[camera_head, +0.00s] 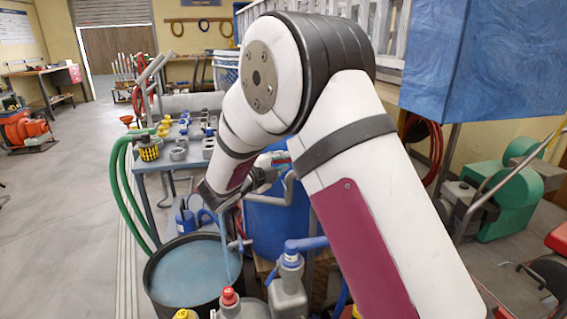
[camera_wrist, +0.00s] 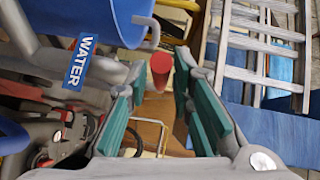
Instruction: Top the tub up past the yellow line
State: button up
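The black tub (camera_head: 152,284) stands low in the head view, holding blue water (camera_head: 190,268); I cannot make out a yellow line on its wall. A thin pale-blue stream (camera_head: 226,258) appears to fall into its right side. My gripper (camera_head: 281,158) is to the right of and above the tub, partly hidden by my arm. In the wrist view its teal-padded fingers (camera_wrist: 162,108) are apart and empty. A red handle end (camera_wrist: 160,70) lies just beyond and between the fingertips. A grey pipe with a blue WATER label (camera_wrist: 80,62) runs to the left of it.
A green hose (camera_head: 122,190) loops left of the tub. A bench with fittings (camera_head: 180,140) stands behind it. A red-capped jug (camera_head: 229,298) and a grey jug with a blue cap (camera_head: 290,280) crowd the front. Open floor (camera_head: 70,220) lies left.

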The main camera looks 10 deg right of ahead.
jog(key=shift+w+d, duration=0.5)
jog(key=shift+d, duration=0.05)
grip_shut()
jog(key=shift+f, duration=0.1)
